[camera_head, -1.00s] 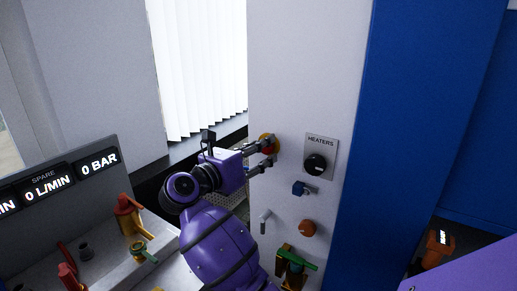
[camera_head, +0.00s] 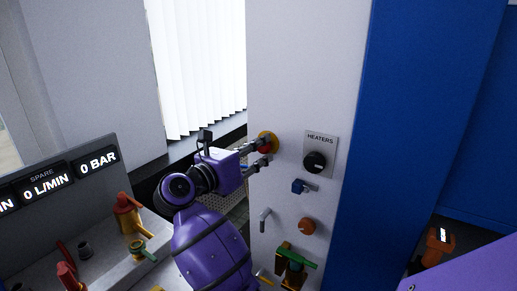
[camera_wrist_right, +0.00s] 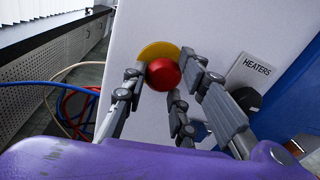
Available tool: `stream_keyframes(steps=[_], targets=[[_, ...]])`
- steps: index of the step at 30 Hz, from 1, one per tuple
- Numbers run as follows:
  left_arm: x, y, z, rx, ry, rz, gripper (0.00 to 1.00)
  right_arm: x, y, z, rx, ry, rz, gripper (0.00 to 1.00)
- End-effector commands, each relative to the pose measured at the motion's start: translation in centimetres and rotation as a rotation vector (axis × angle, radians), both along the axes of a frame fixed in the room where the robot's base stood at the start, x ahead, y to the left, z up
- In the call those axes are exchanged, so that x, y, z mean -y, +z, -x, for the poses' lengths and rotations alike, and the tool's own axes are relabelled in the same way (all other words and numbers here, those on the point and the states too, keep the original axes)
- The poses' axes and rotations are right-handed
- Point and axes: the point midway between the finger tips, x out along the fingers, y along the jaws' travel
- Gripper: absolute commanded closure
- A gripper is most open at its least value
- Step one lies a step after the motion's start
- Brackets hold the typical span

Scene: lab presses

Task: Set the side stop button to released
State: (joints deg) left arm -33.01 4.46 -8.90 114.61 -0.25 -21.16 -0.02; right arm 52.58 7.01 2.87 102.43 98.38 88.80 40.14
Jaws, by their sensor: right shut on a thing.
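The side stop button is a red mushroom knob on a yellow disc, on the side of the white cabinet. In the head view the button (camera_head: 265,143) is partly covered by my right gripper (camera_head: 264,153). In the right wrist view the red knob (camera_wrist_right: 163,74) sits between the fingers of my right gripper (camera_wrist_right: 160,88), which is shut on it. The yellow disc (camera_wrist_right: 158,49) shows above the knob. I cannot tell whether the button is pressed in or out. My left gripper is not in view.
A black HEATERS knob (camera_head: 315,162) is right of the button. Below are a blue switch (camera_head: 304,186), an orange knob (camera_head: 307,226), a grey lever (camera_head: 264,218) and a green-handled valve (camera_head: 296,259). A panel with displays (camera_head: 98,162) and valves stands at left.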

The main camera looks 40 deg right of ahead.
Motion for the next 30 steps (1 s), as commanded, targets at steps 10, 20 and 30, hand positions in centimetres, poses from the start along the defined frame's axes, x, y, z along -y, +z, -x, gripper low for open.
stream_keyframes(steps=[10, 20, 30], targets=[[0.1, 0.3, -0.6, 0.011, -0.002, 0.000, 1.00, -0.5, -0.1, -0.2, -0.003, 0.011, -0.002, 0.60], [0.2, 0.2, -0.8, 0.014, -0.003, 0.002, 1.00, -0.7, -0.1, 0.0, -0.002, 0.006, -0.003, 0.60], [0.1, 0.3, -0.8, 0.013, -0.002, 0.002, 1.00, -6.6, -0.2, 1.5, -0.003, 0.010, -0.005, 0.60]])
